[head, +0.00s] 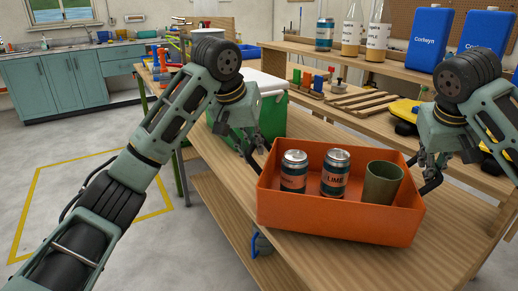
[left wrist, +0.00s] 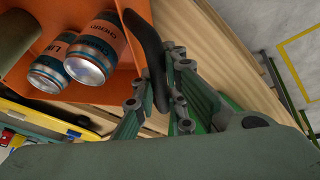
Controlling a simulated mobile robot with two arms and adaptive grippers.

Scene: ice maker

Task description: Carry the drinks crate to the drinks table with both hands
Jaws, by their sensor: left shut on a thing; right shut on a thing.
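The orange drinks crate (head: 335,221) is upright above the near wooden table (head: 225,165); I cannot tell whether it touches the top. It holds two cans, one at left (head: 293,172) and a LIME can (head: 335,174), and a green cup (head: 382,184) at right. My left gripper (head: 257,160) is at the crate's left end. In the left wrist view its fingers (left wrist: 158,92) close on the crate's black handle (left wrist: 146,42). My right gripper (head: 429,172) is shut on the crate's right-end handle, partly hidden by the crate wall.
A green cooler with a white lid (head: 270,82) stands behind the crate, by my left gripper. A wooden workbench (head: 345,68) behind carries bottles, a can and blue jugs (head: 436,40). Yellow tape (head: 38,200) marks open floor at left.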

